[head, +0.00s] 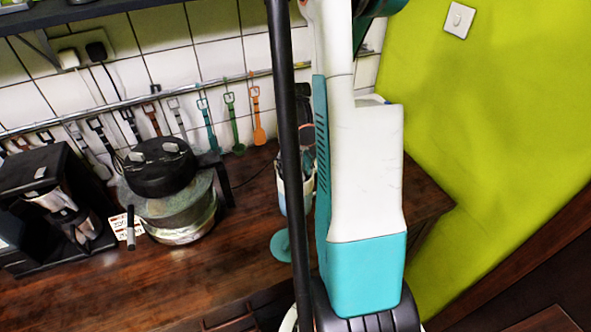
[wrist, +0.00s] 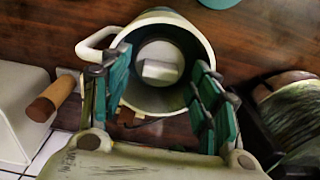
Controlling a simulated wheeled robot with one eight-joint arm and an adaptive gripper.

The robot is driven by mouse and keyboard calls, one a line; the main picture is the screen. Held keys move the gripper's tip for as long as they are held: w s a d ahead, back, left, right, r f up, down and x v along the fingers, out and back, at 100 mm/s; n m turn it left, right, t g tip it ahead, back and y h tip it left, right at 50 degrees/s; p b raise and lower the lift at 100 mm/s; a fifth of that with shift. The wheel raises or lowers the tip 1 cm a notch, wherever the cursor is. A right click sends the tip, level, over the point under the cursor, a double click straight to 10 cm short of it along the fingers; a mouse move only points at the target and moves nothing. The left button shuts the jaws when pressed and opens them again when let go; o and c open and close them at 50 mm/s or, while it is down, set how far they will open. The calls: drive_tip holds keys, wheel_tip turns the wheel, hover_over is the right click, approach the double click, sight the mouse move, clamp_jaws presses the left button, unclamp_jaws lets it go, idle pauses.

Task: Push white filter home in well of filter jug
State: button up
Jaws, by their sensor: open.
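In the wrist view the filter jug (wrist: 160,14) stands on the brown worktop, its open mouth facing the camera and its pale handle (wrist: 92,44) at the left. The white filter (wrist: 160,66) is inside the jug, with a raised white bar across its top. How deep it sits in the well I cannot tell. My gripper (wrist: 162,60) is open and empty, its teal fingers on the left and right of the jug's mouth. In the head view my arm covers the gripper and filter.
A pot with a black lid (head: 182,215) stands on the worktop (head: 235,240), with a black coffee machine (head: 40,200) further left. A teal disc (head: 281,247) lies near my arm. In the wrist view a wooden handle (wrist: 50,98) is left of the jug and a dark round object (wrist: 290,105) is right.

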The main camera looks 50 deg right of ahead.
sight(295, 172)
wheel_tip(295, 172, up, 11)
idle(0.4)
drive_tip(key=shift+r, duration=0.1)
